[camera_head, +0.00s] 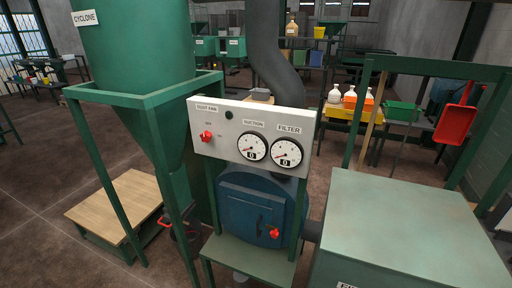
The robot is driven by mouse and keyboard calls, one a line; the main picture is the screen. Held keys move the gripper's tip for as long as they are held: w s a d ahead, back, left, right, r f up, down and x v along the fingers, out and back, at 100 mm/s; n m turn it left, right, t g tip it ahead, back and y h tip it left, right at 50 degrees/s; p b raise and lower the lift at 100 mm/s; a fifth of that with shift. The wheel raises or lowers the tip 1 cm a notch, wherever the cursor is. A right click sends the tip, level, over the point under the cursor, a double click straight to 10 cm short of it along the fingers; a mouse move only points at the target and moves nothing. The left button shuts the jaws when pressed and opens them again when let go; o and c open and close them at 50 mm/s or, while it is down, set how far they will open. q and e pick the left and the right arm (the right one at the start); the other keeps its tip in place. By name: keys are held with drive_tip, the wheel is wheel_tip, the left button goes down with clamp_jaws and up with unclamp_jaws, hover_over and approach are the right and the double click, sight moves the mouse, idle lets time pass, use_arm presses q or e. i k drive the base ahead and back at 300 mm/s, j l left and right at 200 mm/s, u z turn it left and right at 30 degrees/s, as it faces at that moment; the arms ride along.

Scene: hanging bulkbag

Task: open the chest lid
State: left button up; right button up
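A large green box with a flat, pale green top (405,225) stands at the lower right; it looks like the chest. Its top lies flat and appears shut. A white label (346,285) on its front is cut off by the bottom edge of the picture. The box's front and any handle are mostly out of view. Neither of my grippers shows in the head view.
Left of the box stand a grey gauge panel (235,158) with a red knob and a blue round-topped door (252,208) with a red handle. A green cyclone (140,50) and a wooden platform (120,205) are at left. Green frame posts rise behind the box.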

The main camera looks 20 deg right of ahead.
sight(431, 235)
drive_tip(key=z, duration=2)
